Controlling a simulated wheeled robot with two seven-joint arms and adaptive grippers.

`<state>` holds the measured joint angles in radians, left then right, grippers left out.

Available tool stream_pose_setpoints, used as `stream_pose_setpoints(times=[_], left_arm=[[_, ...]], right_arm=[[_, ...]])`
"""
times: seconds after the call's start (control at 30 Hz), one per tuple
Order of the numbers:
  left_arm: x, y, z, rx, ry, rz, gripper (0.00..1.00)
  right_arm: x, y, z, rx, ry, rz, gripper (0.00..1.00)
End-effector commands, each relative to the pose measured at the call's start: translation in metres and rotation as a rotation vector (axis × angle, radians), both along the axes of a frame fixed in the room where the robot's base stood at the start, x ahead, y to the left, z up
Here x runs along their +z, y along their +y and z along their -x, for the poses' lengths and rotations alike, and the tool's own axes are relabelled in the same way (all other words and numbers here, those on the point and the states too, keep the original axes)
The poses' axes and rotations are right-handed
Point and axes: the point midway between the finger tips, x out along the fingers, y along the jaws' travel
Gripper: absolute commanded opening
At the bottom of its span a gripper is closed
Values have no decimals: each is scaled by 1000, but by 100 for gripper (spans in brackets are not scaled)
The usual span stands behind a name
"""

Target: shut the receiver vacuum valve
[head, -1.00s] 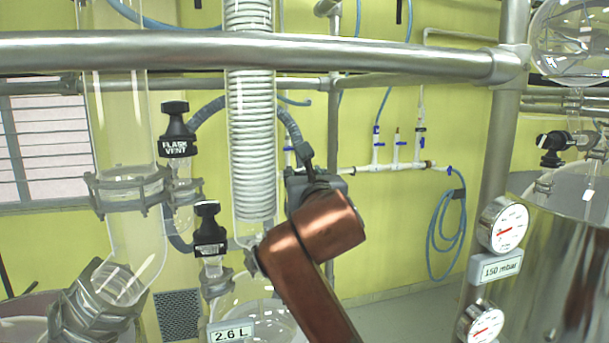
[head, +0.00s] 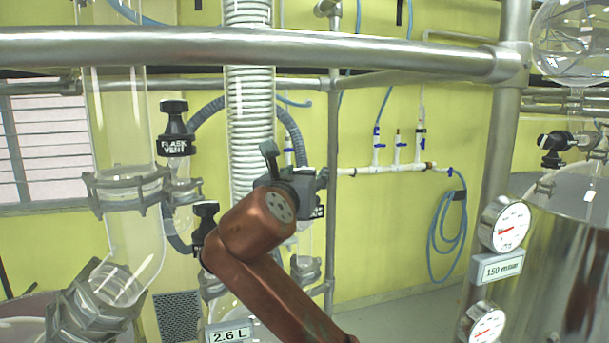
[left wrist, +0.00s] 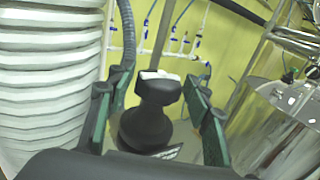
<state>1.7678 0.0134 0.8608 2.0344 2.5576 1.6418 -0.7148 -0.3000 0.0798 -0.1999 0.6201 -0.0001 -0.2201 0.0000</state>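In the left wrist view a black valve knob (left wrist: 150,118) with a pale patch on top stands between the two fingers of my left gripper (left wrist: 155,112). The fingers are apart, with gaps visible on both sides of the knob. Its label is mostly hidden, so I cannot read its name. In the head view my left gripper (head: 292,176) is at the right of the white coil, partly hidden by my copper wrist. A slice of a dark label (head: 318,209) shows just behind it. My right gripper is not in view.
The FLASK VENT valve (head: 175,132) and another black valve (head: 205,218) stand left of the coil (head: 250,120). A steel rail (head: 260,48) crosses above. A thin upright post (head: 333,150) is close right of my gripper. Gauges (head: 505,224) are at right.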

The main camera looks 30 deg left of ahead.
Motion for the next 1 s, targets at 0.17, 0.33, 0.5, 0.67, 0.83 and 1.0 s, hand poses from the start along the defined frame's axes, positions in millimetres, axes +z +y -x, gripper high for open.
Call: stream_pose_setpoints(times=[0.17, 0.33, 0.5, 0.67, 0.83, 1.0], left_arm=[[0, 1, 0, 6, 0, 1, 48], [-2, -1, -1, 128, 2, -5, 48], [0, 0, -1, 299, 3, -1, 48], [0, 1, 0, 361, -1, 0, 48], [0, 1, 0, 361, -1, 1, 48], [0, 1, 0, 359, -1, 1, 36]], right_arm=[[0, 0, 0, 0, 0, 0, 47], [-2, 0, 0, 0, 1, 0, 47], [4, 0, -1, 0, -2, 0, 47], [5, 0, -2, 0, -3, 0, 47], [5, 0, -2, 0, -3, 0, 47], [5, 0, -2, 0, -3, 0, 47]])
